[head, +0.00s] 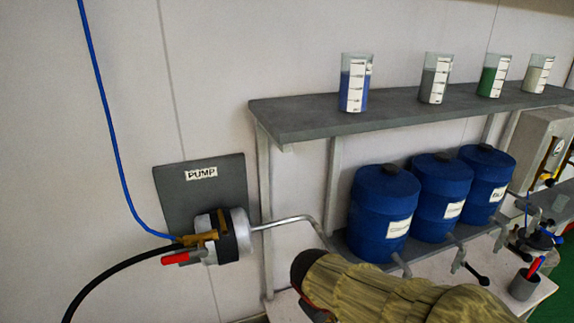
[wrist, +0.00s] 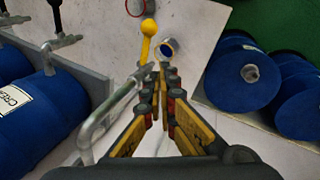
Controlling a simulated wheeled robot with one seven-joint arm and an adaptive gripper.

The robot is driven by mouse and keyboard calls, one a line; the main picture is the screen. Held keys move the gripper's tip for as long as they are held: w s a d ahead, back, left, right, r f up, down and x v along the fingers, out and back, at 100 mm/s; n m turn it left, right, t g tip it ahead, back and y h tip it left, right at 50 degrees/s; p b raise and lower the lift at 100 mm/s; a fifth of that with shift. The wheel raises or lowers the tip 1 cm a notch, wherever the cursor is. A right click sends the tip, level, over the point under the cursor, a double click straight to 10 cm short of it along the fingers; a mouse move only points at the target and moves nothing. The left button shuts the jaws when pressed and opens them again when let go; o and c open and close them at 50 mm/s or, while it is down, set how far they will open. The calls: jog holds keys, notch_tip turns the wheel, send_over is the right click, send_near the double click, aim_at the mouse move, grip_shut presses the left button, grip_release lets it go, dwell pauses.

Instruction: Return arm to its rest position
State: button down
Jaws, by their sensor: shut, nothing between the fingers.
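My gripper (wrist: 160,72) shows in the wrist view, its yellow and black fingers closed together at the tips with nothing between them. It points over a pale work surface. In the head view my arm, in a khaki cover, reaches in along the bottom edge; I cannot make out the gripper there. A small round container with a blue inside (wrist: 168,48) lies just past the fingertips in the wrist view. A yellow-handled piece (wrist: 149,28) is beside it. I cannot tell how far below the tips they are.
A bent metal pipe (wrist: 110,112) runs close left of the fingers. Blue drums (head: 385,215) stand under a grey shelf (head: 300,118) bearing several beakers (head: 354,85). The wall pump (head: 222,238) and its hoses are at left. More blue drums (wrist: 243,72) lie right in the wrist view.

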jog(key=s+d+r+m+t+y+b, duration=0.1)
jog(key=s+d+r+m+b, duration=0.1)
jog(key=s, duration=0.5)
jog(key=s+d+r+m+t+y+b, duration=0.1)
jog(key=s+d+r+m+b, duration=0.1)
jog(key=s+d+m+b, duration=0.2)
jog(key=s+m+b, duration=0.1)
jog(key=s+b, duration=0.1)
jog(key=s, duration=0.1)
jog(key=shift+r+t+y, duration=0.35)
jog(key=shift+t+y, duration=0.05)
jog(key=shift+s, duration=0.1)
